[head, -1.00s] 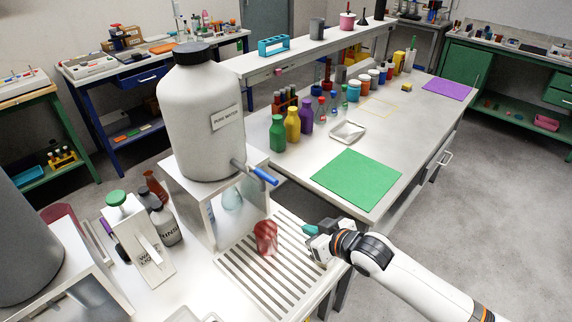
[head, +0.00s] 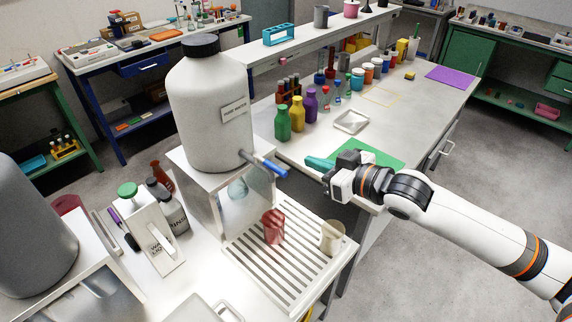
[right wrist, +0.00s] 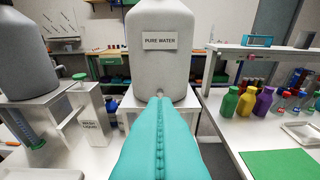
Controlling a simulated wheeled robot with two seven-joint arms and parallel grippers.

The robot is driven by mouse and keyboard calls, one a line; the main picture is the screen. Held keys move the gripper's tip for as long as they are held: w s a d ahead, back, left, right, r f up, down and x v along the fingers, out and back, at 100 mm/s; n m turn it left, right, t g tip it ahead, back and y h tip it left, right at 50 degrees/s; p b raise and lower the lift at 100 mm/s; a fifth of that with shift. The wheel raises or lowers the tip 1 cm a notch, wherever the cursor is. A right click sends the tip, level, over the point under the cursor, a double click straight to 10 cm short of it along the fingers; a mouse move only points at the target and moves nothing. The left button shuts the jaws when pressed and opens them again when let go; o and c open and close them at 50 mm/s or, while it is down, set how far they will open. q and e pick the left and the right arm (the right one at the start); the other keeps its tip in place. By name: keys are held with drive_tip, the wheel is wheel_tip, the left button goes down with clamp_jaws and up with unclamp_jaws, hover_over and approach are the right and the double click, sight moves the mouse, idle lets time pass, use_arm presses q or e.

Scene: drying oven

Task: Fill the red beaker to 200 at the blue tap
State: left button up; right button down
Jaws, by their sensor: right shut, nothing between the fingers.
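The red beaker (head: 273,226), see-through, stands upright on the slatted drain grid (head: 262,266), in front of the white stand of the pure water tank (head: 208,115). I cannot read its marks or tell a water level. The blue tap (head: 268,168) sticks out from the tank's lower side, above and near the beaker. My right gripper (head: 318,163) has teal fingers, shut and empty, raised to the right of the tap and apart from it. In the right wrist view the shut fingers (right wrist: 160,130) point at the tank's base and hide the tap. My left gripper is out of view.
A pale beaker (head: 332,236) stands at the grid's right edge. A wash liquid box (head: 160,240), small bottles and a grey tank (head: 28,225) are at the left. Behind my right gripper lie a green mat (head: 375,151), coloured bottles (head: 297,113) and a white tray (head: 351,121).

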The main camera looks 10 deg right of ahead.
drive_tip(key=p, duration=0.3)
hover_over(285, 173)
drive_tip(key=f, duration=0.2)
wheel_tip(285, 173, down, 3)
drive_tip(key=shift+r, duration=0.2)
drive_tip(key=shift+f+p, duration=0.35)
drive_tip(key=shift+f, duration=0.5)
wheel_tip(285, 173, down, 2)
drive_tip(key=t+b, duration=0.1)
drive_tip(key=b, duration=0.2)
drive_tip(key=shift+s+d+y, duration=0.15)
drive_tip(key=shift+y, duration=0.25)
idle(1.0)
idle(3.3)
